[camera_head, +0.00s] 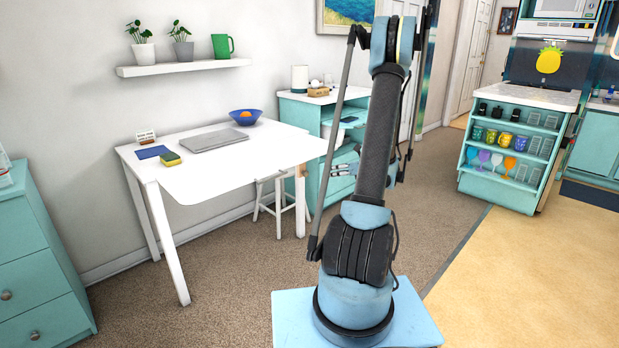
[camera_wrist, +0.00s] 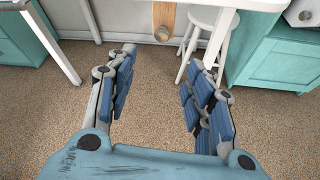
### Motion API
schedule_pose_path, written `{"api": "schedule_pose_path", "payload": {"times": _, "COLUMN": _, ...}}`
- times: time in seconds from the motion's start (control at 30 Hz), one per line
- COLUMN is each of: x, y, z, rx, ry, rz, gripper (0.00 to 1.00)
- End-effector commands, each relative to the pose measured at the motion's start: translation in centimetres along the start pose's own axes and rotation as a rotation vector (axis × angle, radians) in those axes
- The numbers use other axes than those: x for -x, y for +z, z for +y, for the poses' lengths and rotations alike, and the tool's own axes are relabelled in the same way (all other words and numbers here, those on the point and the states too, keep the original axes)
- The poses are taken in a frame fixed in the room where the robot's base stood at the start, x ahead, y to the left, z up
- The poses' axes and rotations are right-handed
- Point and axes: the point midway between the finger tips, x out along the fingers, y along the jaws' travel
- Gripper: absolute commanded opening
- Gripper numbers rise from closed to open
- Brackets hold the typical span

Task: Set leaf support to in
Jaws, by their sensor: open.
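The white table (camera_head: 180,182) has its leaf raised flat. A light wooden piece with a round knob, which looks like the leaf support (camera_wrist: 164,16), hangs at the top middle of the wrist view. In the head view a wooden piece (camera_head: 300,172) shows under the table's right end. My gripper (camera_wrist: 160,57) is open and empty, its blue-padded fingers spread to either side below the knob in the picture. It is apart from the support. In the head view the gripper (camera_head: 343,165) is partly hidden behind my arm, near the teal cabinet.
A white stool (camera_wrist: 208,20) stands just right of the support. A white table leg (camera_wrist: 50,40) is at the left. A teal cabinet (camera_head: 300,112) stands behind the table's right end. A laptop (camera_head: 214,140) and blue bowl (camera_head: 246,116) rest on the table. Carpet in front is clear.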

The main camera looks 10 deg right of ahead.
Motion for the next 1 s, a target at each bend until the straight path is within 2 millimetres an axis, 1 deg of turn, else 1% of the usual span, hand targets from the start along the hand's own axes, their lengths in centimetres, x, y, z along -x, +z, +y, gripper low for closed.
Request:
{"api": "schedule_pose_path", "payload": {"times": 0.17, "x": -0.5, "y": -0.3, "z": -0.6, "rx": -0.031, "ry": -0.001, "rz": -0.015, "gripper": 0.48}}
{"api": "schedule_pose_path", "payload": {"times": 0.27, "x": -1.5, "y": -0.2, "z": -0.5, "rx": -0.031, "ry": 0.001, "rz": -0.015, "gripper": 0.48}}
{"api": "schedule_pose_path", "payload": {"times": 0.37, "x": -3.0, "y": -0.2, "z": -0.5, "rx": -0.031, "ry": 0.001, "rz": -0.014, "gripper": 0.48}}
{"api": "schedule_pose_path", "payload": {"times": 1.0, "x": -14.2, "y": -0.1, "z": -0.5, "rx": -0.029, "ry": 0.000, "rz": -0.014, "gripper": 0.48}}
